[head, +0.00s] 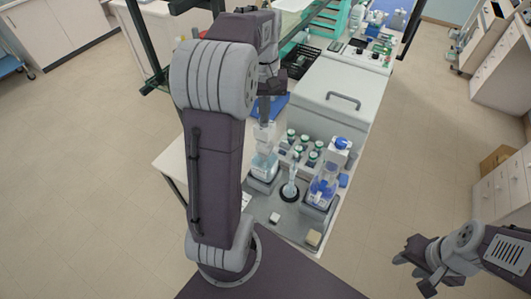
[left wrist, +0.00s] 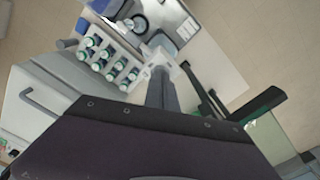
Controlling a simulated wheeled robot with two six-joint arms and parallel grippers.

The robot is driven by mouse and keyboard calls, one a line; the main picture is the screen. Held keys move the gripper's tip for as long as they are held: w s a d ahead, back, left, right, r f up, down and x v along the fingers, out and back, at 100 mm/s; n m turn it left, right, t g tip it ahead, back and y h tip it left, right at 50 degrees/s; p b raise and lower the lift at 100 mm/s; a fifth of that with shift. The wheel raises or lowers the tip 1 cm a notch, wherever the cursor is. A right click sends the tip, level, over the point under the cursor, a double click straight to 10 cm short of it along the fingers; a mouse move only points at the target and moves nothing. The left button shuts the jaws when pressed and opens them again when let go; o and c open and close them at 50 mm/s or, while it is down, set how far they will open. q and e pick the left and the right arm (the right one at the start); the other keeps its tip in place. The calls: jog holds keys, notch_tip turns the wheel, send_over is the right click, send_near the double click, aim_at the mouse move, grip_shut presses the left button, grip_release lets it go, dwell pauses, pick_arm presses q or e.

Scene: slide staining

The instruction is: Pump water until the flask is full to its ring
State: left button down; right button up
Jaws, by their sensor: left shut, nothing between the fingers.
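A clear bottle (head: 262,165) with a pale pump head (head: 265,131) stands on the work surface. My left gripper (head: 264,119) points straight down, shut and empty, right above the pump head. In the left wrist view the left fingers (left wrist: 160,88) reach to the pale pump head (left wrist: 158,58); whether they touch it I cannot tell. A small clear flask (head: 291,187) with a narrow neck stands on a dark round base to the right of the bottle. Its water level and ring are too small to make out. My right gripper (head: 415,273) hangs low at the right, its fingers apart, far from the bench.
A rack of several green-and-white capped bottles (head: 303,147) stands behind the flask. A jar with blue contents (head: 322,188) stands to its right. A large grey lidded box (head: 335,95) is behind. Small blocks lie at the front. Open floor lies to the right.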

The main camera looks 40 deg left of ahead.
pick_arm(q)
jog(key=shift+f, duration=0.3)
dwell(0.6)
jog(key=shift+r, duration=0.1)
notch_tip(320, 180, up, 6)
jog(key=p, duration=0.6)
jog(key=shift+f, duration=0.2)
dwell(0.6)
jog(key=shift+f+b, duration=2)
jog(key=shift+f, duration=0.85)
jog(key=shift+s, duration=0.1)
